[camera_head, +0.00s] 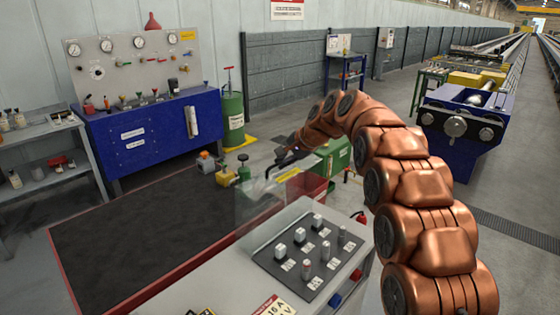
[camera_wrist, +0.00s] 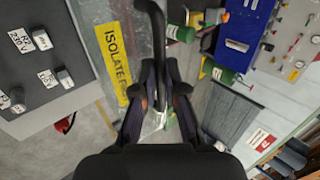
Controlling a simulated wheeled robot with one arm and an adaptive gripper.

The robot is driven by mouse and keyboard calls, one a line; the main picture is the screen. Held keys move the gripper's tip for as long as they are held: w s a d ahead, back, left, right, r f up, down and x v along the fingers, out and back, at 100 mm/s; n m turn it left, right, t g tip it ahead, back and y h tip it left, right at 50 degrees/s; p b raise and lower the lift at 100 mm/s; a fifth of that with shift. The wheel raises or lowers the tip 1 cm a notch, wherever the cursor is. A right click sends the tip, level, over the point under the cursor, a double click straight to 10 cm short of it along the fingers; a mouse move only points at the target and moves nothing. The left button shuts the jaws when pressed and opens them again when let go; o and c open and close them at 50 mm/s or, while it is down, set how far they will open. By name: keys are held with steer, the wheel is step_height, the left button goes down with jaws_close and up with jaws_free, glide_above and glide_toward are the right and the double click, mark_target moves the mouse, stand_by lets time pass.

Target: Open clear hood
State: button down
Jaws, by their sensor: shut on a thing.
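The clear hood (camera_head: 256,205) is a see-through panel at the far end of the grey switch box (camera_head: 215,262). It stands raised there, and the switches in front are uncovered. A yellow label (camera_head: 288,175) is on it, reading "ISOLATE" in the wrist view (camera_wrist: 113,50). Its black bar handle (camera_head: 270,171) runs up between my fingers in the wrist view (camera_wrist: 157,22). My gripper (camera_head: 284,157) is shut on this handle, with a finger on either side (camera_wrist: 160,72). The hood's exact tilt is hard to tell.
Several switches sit on a dark plate (camera_head: 300,258) on the box. A dark-topped, red-edged table (camera_head: 130,240) lies left. Behind stand a blue gauge bench (camera_head: 150,140), a green drum (camera_head: 232,112) and a green box (camera_head: 335,155). A blue machine (camera_head: 455,120) stands right.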

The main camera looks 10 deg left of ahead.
steer(key=shift+r, duration=0.15)
steer(key=c, duration=1.2)
jaws_free()
steer(key=shift+s+d, duration=0.1)
steer(key=v, duration=1.1)
steer(key=shift+s+d+r, duration=0.2)
steer(key=shift+d+r, duration=0.05)
steer(key=shift+r, duration=0.05)
steer(key=s+d+f+n+g+h, duration=0.2)
steer(key=s+d+f, duration=0.4)
steer(key=s, duration=1.1)
steer(key=s+d+f+n+g+h, duration=0.2)
steer(key=s+d+f, duration=0.4)
steer(key=s, duration=1.1)
steer(key=s+d+f+n+g+h, duration=0.2)
steer(key=s+d+f, duration=0.4)
steer(key=s, duration=1.1)
steer(key=shift+s+d+f+n+g+h, duration=0.2)
steer(key=shift+d+n, duration=0.1)
steer(key=shift+d, duration=0.15)
steer(key=shift+s+d+f+n+g+h, duration=0.15)
steer(key=shift+d+n, duration=0.15)
steer(key=shift+d, duration=0.15)
